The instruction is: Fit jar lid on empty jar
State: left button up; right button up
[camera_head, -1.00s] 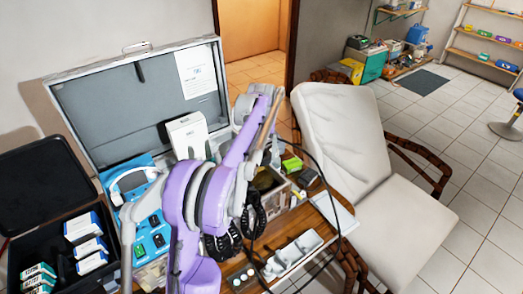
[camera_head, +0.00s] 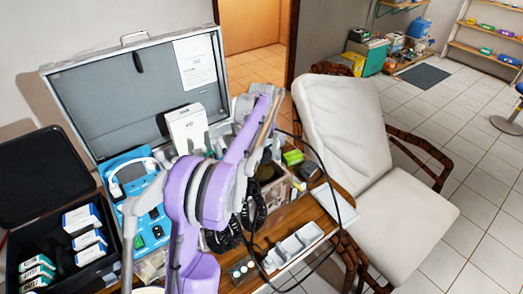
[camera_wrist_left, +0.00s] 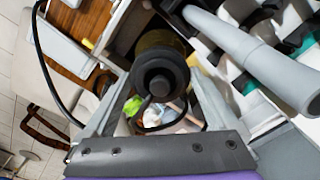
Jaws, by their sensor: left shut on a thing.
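In the left wrist view, a round black lid with a central knob (camera_wrist_left: 160,76) sits between the fingers of my left gripper (camera_wrist_left: 160,88). The gripper is shut on it. Just beyond the lid is a dark, yellowish round body (camera_wrist_left: 158,40), which looks like the jar. The lid covers much of it, and I cannot tell whether the two touch. In the head view, my purple left arm crosses the middle of the picture and hides its fingertips and most of the jar and lid. My right gripper is not in view.
An open grey case (camera_head: 130,95) stands behind the arm. A black case with boxes (camera_head: 40,240) is at left. A white tray (camera_head: 293,247) lies on the wooden table (camera_head: 320,222). A black cable (camera_head: 328,185) loops beside the arm. A pale chair (camera_head: 350,125) stands at right.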

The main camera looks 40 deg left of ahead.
pick_arm(q)
jog(key=shift+f, duration=0.3)
dwell(0.4)
jog(key=shift+f+b, duration=0.55)
jog(key=shift+f, duration=0.35)
jog(key=shift+f, duration=0.1)
jog(key=shift+f, duration=0.3)
jog(key=shift+f, duration=0.15)
dwell(0.4)
jog(key=o, duration=1)
